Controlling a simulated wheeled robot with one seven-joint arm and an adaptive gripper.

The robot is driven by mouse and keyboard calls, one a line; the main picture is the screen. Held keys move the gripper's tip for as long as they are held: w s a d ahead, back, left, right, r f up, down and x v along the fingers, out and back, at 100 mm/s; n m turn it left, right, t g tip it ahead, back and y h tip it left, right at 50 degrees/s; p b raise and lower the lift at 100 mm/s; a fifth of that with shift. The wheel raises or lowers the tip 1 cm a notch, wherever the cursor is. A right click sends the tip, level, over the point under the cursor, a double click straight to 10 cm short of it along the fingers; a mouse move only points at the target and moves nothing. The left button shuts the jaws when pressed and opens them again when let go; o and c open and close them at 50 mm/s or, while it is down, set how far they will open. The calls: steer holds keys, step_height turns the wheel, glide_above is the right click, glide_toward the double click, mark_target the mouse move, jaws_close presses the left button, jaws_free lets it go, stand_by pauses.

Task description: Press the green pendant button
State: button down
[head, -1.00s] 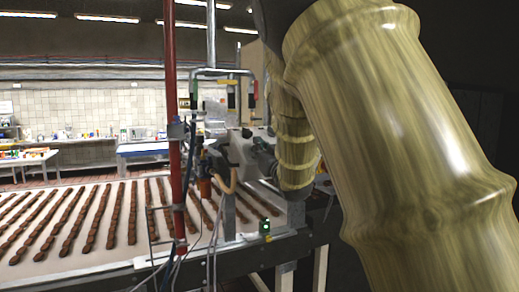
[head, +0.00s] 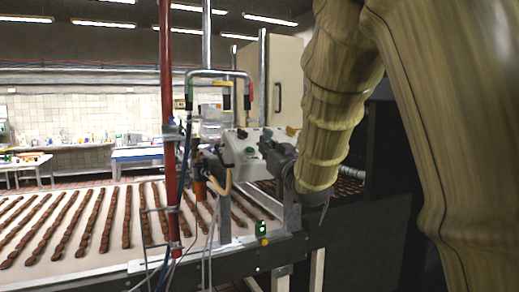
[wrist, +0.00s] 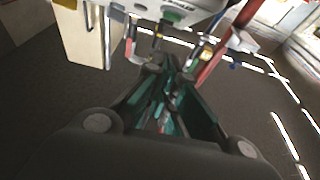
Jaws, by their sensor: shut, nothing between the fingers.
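The pendant is a white box (head: 238,152) hanging above the conveyor in the head view, with small dark and green buttons on it. Its edge also shows at the top of the wrist view (wrist: 195,6), with a green button (wrist: 172,15) on its face. My gripper (wrist: 168,68) is shut and empty, its fingers pointing up the wrist picture just below the box. In the head view my gripper (head: 277,158) is a dark shape close to the right side of the box. I cannot tell whether it touches the box.
A red pole (head: 168,120) and hoses stand left of the pendant. A bent metal bar (head: 215,72) with coloured ends hangs above it. The conveyor (head: 120,262) carries rows of brown bars. A small green-lit switch (head: 262,228) sits on its front rail. A cream cabinet (head: 270,75) stands behind.

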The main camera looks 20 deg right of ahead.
steer(key=shift+b+v, duration=0.45)
steer(key=shift+v, duration=1.3)
steer(key=shift+s+r, duration=0.15)
steer(key=shift+r, duration=0.05)
step_height(320, 180, down, 25)
steer(key=w+a+m+g+h, duration=0.1)
steer(key=w+g+h, duration=0.1)
steer(key=g, duration=0.2)
steer(key=s+a+f+g, duration=0.1)
steer(key=s+f+g, duration=0.25)
steer(key=f, duration=1.05)
steer(key=s+a+f+g, duration=0.1)
steer(key=s+f+g, duration=0.3)
steer(key=f, duration=0.9)
steer(key=s+a+f+g, duration=0.3)
steer(key=s+f+g, duration=0.2)
steer(key=s+f, duration=1.5)
steer(key=s+a+f+g, duration=0.1)
steer(key=s+f, duration=0.3)
steer(key=s, duration=0.6)
steer(key=s+a+f+g, duration=0.2)
steer(key=s+f, duration=0.3)
steer(key=s, duration=0.6)
steer(key=shift+s+a+f+g, duration=0.2)
steer(key=shift+a+f+g, duration=0.05)
steer(key=shift+g, duration=0.6)
